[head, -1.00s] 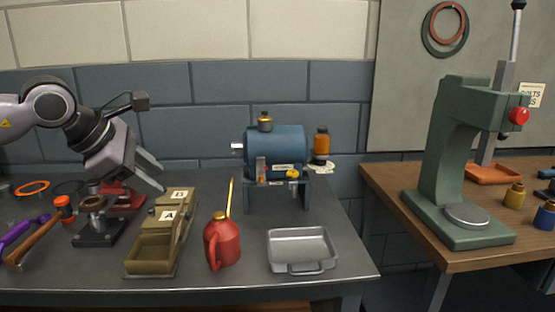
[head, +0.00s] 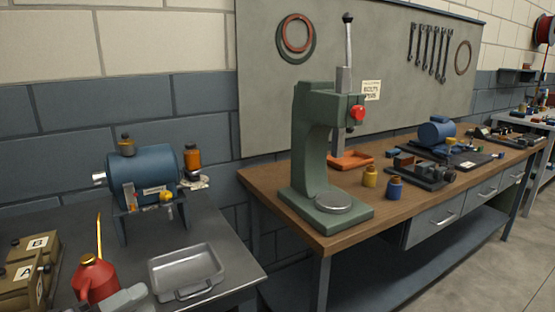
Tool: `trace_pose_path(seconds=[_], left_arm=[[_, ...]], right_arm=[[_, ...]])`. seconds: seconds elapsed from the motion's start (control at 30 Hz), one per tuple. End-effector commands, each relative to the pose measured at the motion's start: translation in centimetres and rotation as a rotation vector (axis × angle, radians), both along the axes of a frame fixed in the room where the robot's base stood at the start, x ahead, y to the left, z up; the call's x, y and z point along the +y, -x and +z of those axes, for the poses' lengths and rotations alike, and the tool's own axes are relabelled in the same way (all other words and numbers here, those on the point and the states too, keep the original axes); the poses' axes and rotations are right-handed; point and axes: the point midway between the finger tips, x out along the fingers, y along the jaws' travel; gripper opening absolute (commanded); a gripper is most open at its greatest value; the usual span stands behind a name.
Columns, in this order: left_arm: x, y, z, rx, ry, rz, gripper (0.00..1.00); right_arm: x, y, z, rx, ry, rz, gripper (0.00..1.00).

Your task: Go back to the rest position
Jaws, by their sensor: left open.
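Part of my left gripper (head: 125,299) shows at the bottom edge of the head view, low at the left, in front of the red oil can (head: 96,277). It is open, and I see nothing held in it; most of it is cut off by the frame. My right gripper is out of view. The blue motor-like casing (head: 147,171) stands on its stand on the grey bench, behind and apart from the gripper.
A grey metal tray (head: 187,270) and khaki boxes marked A and B (head: 31,260) are on the grey bench. A green press (head: 312,150) stands on the wooden bench (head: 277,200), with yellow and blue pots (head: 394,188). Floor (head: 470,270) is clear at right.

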Motion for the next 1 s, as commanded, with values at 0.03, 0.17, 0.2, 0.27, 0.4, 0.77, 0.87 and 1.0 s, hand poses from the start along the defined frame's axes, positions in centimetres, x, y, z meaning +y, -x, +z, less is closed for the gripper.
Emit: trace_pose_path(seconds=[0.03, 0.17, 0.2, 0.27, 0.4, 0.77, 0.87, 1.0], left_arm=[[-0.1, 0.3, -1.7, 0.093, 0.123, 0.064, 0.44], [0.1, 1.6, -6.8, 0.339, 0.417, 0.241, 0.44], [0.1, 2.3, -8.5, 0.420, 0.504, 0.299, 0.44], [-0.1, 3.6, -11.3, 0.544, 0.631, 0.387, 0.44], [-1.1, 7.8, -17.5, 0.831, 0.904, 0.588, 0.44], [-4.6, 15.5, -24.7, 1.221, 1.237, 0.858, 0.44], [-4.7, 15.7, -24.8, 1.230, 1.245, 0.863, 0.44], [-4.7, 15.7, -24.8, 1.228, 1.243, 0.861, 0.44]], right_arm=[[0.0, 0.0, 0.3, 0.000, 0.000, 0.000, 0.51], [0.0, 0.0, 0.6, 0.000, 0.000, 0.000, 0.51], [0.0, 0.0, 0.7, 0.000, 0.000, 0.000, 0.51], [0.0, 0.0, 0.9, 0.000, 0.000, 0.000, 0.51], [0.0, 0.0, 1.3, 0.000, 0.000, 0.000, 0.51], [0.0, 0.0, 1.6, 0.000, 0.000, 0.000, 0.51], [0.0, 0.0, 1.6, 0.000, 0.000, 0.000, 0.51], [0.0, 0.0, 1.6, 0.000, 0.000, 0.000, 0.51]])
